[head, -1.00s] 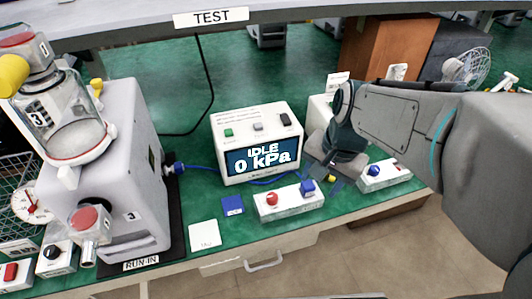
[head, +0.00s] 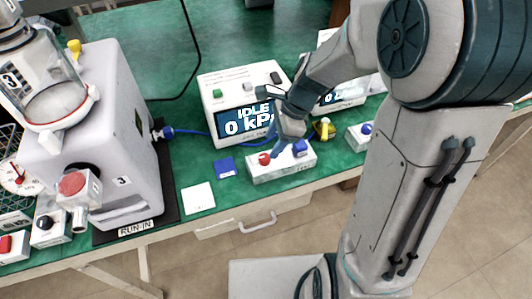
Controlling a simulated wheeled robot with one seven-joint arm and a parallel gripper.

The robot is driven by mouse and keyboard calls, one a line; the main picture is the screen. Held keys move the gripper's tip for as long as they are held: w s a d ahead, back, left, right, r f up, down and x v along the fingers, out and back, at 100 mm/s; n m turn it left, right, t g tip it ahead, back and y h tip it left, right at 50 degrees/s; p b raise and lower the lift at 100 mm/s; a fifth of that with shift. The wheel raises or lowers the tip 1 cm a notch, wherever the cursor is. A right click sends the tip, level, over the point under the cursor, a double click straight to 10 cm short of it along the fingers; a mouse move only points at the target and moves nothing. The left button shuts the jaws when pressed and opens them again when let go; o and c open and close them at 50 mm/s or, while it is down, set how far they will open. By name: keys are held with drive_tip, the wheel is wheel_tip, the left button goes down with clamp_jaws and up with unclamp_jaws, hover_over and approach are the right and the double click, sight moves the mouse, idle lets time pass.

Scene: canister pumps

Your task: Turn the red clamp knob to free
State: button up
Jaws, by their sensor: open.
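A white block (head: 258,176) near the front edge of the green bench carries a red knob (head: 264,158) at its left and a blue knob (head: 300,148) at its right. My gripper (head: 280,149) is open and points down just above this block, between the two knobs and close to the right side of the red one. The fingertips are small here, and I cannot tell whether they touch anything. Which way the red knob is turned is too small to read.
A display box (head: 215,90) reading IDLE 0 kPa stands behind the block, partly hidden by my arm. The large white pump (head: 125,130) stands at left. A blue square (head: 225,167) and white card (head: 198,197) lie flat. A yellow-handled part (head: 323,129) is at right.

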sight(264, 157)
drive_tip(key=x, duration=0.5)
drive_tip(key=shift+a+f, duration=0.1)
drive_tip(key=shift+f, duration=0.2)
drive_tip(key=c, duration=1)
